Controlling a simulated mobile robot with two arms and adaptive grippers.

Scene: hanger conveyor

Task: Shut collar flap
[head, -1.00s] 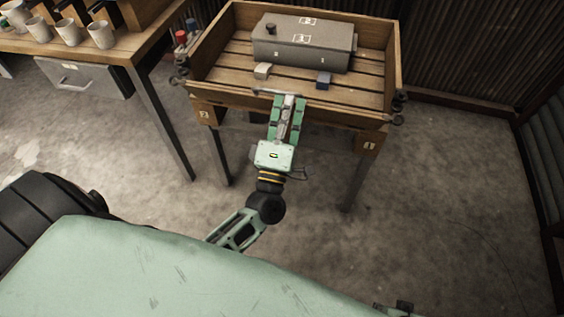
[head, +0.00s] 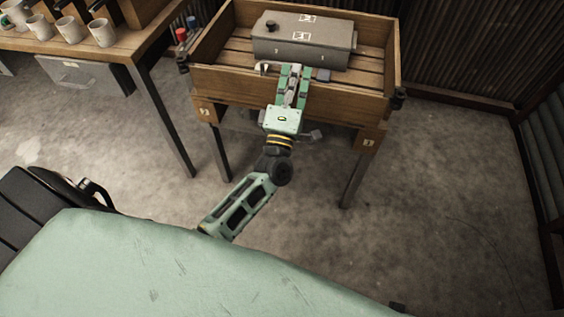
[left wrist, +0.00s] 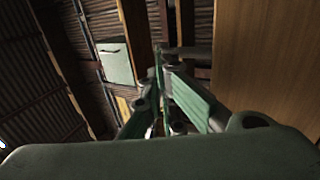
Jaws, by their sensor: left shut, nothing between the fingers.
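The collar flap (head: 232,85) is the front wooden board of the slatted wooden crate collar (head: 397,50). It stands up along the front and looks close to upright; I cannot tell whether it is fully seated at the corners. My left gripper (head: 292,70) is shut and empty, with its fingers reaching over the flap's front at its top edge, near the middle. Whether the fingertips touch the board is unclear. In the left wrist view the shut fingers (left wrist: 162,62) show beside a broad wooden surface (left wrist: 265,60). My right gripper is not in view.
Dark corner fittings sit at left (head: 183,62) and right (head: 398,97). A wooden table with white mugs (head: 102,32) stands to the left. The floor at right is clear.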

